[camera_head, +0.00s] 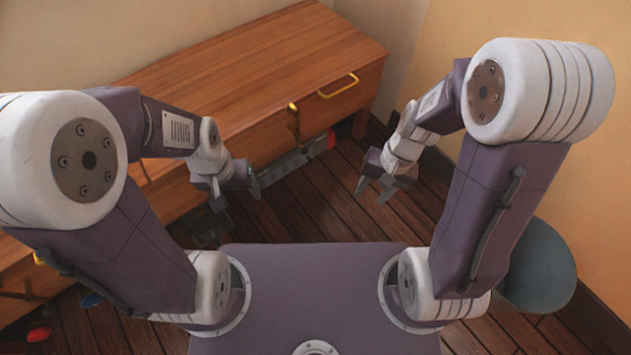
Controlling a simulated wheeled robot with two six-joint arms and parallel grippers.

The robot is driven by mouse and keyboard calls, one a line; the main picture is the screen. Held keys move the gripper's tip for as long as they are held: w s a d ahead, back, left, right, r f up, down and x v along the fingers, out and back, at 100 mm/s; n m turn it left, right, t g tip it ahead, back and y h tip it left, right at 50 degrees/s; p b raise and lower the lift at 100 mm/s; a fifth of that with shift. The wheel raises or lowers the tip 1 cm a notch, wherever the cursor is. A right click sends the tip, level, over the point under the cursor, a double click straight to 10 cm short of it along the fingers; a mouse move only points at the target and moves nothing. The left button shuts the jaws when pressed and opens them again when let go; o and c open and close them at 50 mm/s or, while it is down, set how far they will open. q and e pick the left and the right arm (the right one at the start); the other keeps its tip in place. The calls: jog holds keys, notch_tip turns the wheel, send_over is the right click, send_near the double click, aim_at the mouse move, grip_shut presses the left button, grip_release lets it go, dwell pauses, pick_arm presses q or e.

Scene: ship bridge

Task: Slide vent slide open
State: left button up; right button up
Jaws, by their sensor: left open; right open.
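I cannot pick out a vent slide with certainty in the head view. A grey, rail-like piece with a red end (295,160) lies low along the front of the wooden cabinet; I cannot tell what it is. My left gripper (238,197) is open and empty, in front of the cabinet and near the left end of that grey piece. My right gripper (374,190) is open and empty, pointing down above the floor to the right of the cabinet. My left arm hides part of the cabinet front.
The wooden cabinet (255,68) with a yellow handle (338,86) stands along the back wall. A blue-grey rounded object (540,265) stands at the right. Small red (38,333) and blue (91,299) items are at the lower left. The dark plank floor between my grippers is clear.

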jog(key=w+a+f+m+g+y+b, duration=0.1)
jog(key=w+a+f+m+y, duration=0.1)
jog(key=a+f+m+y, duration=0.35)
jog(key=w+a+f+m+g+y+b, duration=0.1)
jog(key=w+a+f+m+y, duration=0.2)
jog(key=a+f, duration=0.5)
jog(key=m+t, duration=1.7)
send_near(312, 162)
jog(key=b+x, duration=0.4)
jog(key=x, duration=0.1)
jog(key=b+x, duration=0.2)
jog(key=shift+w+a+f, duration=0.2)
jog(key=shift+w+f, duration=0.1)
jog(key=shift+f, duration=0.1)
jog(key=shift+w+a, duration=0.1)
jog(key=shift+w, duration=0.1)
pick_arm(q)
notch_tip(312, 162, down, 12)
jog(key=shift+r, duration=0.2)
pick_arm(e)
jog(key=shift+r, duration=0.2)
jog(key=shift+c, duration=0.4)
